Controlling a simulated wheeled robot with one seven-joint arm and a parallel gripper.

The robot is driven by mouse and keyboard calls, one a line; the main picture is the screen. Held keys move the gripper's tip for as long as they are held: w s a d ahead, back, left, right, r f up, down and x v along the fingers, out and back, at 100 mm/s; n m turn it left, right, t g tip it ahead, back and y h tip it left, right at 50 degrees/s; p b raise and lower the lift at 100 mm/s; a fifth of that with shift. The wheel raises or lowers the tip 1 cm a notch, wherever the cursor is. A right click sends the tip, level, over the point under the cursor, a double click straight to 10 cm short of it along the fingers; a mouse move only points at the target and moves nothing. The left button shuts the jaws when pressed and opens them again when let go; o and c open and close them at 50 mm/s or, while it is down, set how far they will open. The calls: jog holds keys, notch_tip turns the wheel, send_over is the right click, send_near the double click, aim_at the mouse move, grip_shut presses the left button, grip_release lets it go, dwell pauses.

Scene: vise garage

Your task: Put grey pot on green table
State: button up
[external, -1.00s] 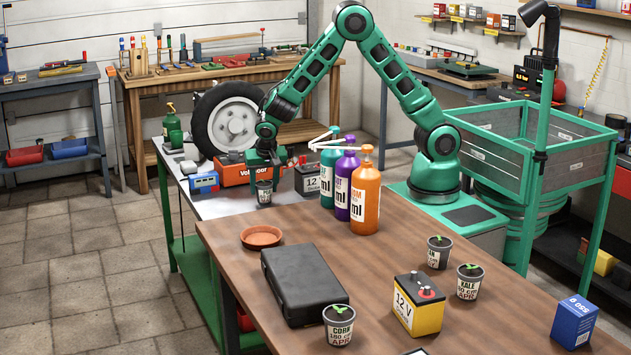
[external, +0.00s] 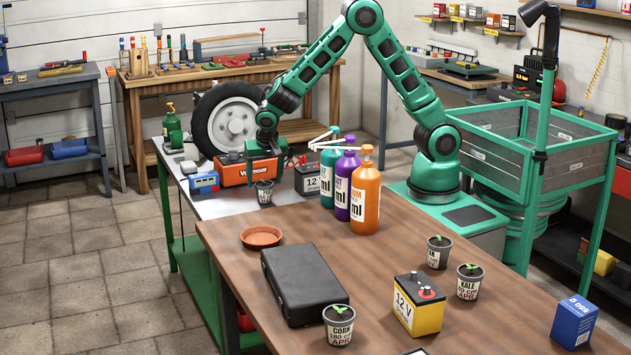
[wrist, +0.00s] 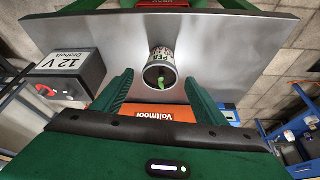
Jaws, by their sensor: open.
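A small grey pot (external: 264,193) with a seedling stands upright on the grey metal top of the green-framed table (external: 225,207), near the wooden table's far edge. In the wrist view the pot (wrist: 160,58) shows a label reading PEA, and the tabletop (wrist: 225,45) lies around it. My gripper (external: 266,160) is above the pot. Its two fingers (wrist: 158,84) are open and empty, and the pot shows beyond the gap between them, apart from both.
An orange Voltmoor box (external: 233,171) and a 12 V battery (external: 312,181) stand close by. Three bottles (external: 365,200) stand on the wooden table (external: 370,268), with a terracotta saucer (external: 261,237), black case (external: 303,284) and other pots (external: 339,325).

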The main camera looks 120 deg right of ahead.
jog(key=v, duration=0.7)
jog(key=s+a+r+n+y, duration=0.1)
jog(key=s+a+r+n, duration=0.25)
jog(key=s, duration=0.45)
jog(key=s+a+r+n+y, duration=0.1)
jog(key=s+a+r+n, duration=0.2)
jog(key=s+r, duration=0.3)
jog(key=s+a+n+y, duration=0.1)
jog(key=s+a+n, duration=0.2)
jog(key=s, duration=0.5)
jog(key=s+a+n+y, duration=0.1)
jog(key=s+a+n, duration=0.3)
jog(key=s, duration=0.5)
jog(key=shift+a+t+y, duration=0.3)
jog(key=shift+a+t, duration=0.1)
jog(key=shift+a, duration=0.2)
jog(key=shift+f, duration=0.15)
